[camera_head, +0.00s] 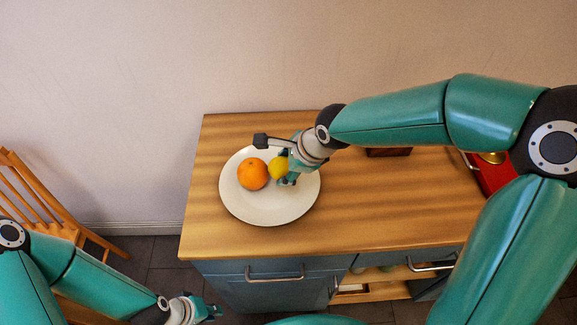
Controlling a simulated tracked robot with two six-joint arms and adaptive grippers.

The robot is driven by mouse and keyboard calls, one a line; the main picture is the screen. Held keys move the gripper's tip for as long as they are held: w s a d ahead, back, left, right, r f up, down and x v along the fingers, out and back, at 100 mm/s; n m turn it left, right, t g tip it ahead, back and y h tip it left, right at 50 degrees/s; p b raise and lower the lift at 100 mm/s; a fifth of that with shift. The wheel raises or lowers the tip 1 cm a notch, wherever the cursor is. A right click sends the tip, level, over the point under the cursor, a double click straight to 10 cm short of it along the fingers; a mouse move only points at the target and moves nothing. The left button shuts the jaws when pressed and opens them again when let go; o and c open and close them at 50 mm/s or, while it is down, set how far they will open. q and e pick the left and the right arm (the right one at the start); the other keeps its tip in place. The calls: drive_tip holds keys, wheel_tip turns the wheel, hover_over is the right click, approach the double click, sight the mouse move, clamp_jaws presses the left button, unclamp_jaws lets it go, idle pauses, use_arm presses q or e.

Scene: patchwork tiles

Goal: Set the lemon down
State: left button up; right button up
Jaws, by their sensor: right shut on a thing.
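The yellow lemon (278,168) is at the right gripper (284,173), which is shut on it. The lemon is over the white plate (262,211), beside an orange (253,174). Whether the lemon touches the plate or the orange is hard to tell from above. The gripper's fingers hide the lemon's right side. My left gripper (208,309) is low at the bottom of the view, in front of the cabinet and away from the plate. Its fingers are too small to show whether they are open.
The plate stands on the left part of a wooden cabinet top (385,215). A dark brown object (389,152) is partly hidden under my right arm. A red object (492,176) is at the right. A wooden chair (42,195) stands at the left.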

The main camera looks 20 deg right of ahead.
drive_tip(key=shift+f, duration=0.4)
drive_tip(key=shift+f+b, duration=0.45)
drive_tip(key=shift+b, duration=0.25)
drive_tip(key=o, duration=1.2)
drive_tip(key=shift+r, duration=0.1)
